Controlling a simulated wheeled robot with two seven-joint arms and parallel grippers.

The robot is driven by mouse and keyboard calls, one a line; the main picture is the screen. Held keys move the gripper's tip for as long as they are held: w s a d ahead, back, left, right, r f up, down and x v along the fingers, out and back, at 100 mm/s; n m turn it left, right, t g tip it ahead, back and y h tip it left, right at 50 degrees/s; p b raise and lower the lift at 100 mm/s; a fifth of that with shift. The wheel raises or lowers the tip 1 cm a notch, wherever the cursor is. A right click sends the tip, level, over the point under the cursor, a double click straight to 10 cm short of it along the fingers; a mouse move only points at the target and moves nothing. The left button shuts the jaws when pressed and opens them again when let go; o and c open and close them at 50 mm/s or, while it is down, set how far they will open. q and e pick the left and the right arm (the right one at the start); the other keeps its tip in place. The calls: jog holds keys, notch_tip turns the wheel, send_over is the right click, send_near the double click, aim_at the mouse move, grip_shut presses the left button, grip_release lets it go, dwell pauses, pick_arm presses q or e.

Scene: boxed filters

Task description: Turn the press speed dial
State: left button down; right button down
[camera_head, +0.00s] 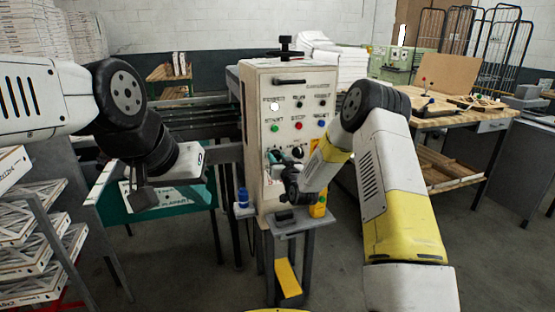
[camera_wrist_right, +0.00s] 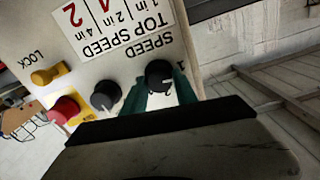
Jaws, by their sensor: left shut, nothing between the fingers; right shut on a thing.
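The press control cabinet (camera_head: 262,95) is a cream box with buttons and dials on its front. In the right wrist view the speed dial (camera_wrist_right: 159,74) is a black round knob beside the upside-down word SPEED. My right gripper (camera_head: 286,157) is at the lower front of the cabinet; its teal fingers (camera_wrist_right: 161,88) sit on either side of the dial and are shut on it. The dial itself is mostly hidden in the head view. My left gripper (camera_head: 143,198) is shut and empty, away from the cabinet at the left.
In the right wrist view another black knob (camera_wrist_right: 105,95), a red knob (camera_wrist_right: 65,110) and a yellow knob (camera_wrist_right: 48,75) sit close beside the dial. A small shelf (camera_head: 300,222) with a blue object (camera_head: 243,198) is below the cabinet. A wooden workbench (camera_head: 450,118) stands at right.

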jog(key=m, duration=0.4)
jog(key=shift+d, duration=0.15)
jog(key=m, duration=0.7)
jog(key=shift+w+f+m, duration=0.1)
jog(key=shift+f+m, duration=0.05)
jog(key=shift+m, duration=0.25)
jog(key=m, duration=0.3)
jog(key=shift+m, duration=0.3)
jog(key=m, duration=0.5)
jog(key=shift+f, duration=0.15)
jog(key=shift+m, duration=2.5)
